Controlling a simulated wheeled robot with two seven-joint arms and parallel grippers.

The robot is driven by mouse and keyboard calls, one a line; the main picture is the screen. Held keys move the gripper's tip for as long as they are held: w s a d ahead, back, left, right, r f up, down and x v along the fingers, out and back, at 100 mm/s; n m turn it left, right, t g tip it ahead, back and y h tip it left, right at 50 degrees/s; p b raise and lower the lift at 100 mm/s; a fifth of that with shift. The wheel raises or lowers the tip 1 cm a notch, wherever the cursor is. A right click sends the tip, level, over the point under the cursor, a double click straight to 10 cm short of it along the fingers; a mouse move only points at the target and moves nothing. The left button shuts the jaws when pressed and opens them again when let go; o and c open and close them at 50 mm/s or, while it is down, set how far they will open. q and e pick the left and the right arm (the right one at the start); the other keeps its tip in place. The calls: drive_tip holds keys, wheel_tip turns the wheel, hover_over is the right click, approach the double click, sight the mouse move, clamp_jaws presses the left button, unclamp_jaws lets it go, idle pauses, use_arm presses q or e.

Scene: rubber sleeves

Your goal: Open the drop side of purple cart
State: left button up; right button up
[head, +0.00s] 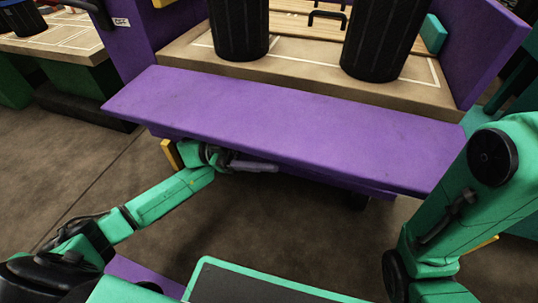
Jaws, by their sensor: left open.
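The purple cart (495,45) stands ahead with purple end walls and a tan deck (300,77). Its drop side (290,125) is a wide purple panel that lies lowered outward from the deck's near edge, its broad face showing upward. My left gripper (232,160) is open, below the panel's near edge toward its left end. The panel partly hides the gripper, and I cannot tell whether they touch. My right arm comes in at the right, but its gripper is not in view.
Two black ribbed sleeves (238,25) and (382,35) stand upright on the deck. A teal block (433,33) lies by the right wall. Another bench (55,40) stands at the far left. The floor (100,165) at left is clear.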

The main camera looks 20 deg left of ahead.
use_arm(q)
drive_tip(key=shift+d+r, duration=0.1)
drive_tip(key=shift+d, duration=0.05)
clamp_jaws()
idle(1.4)
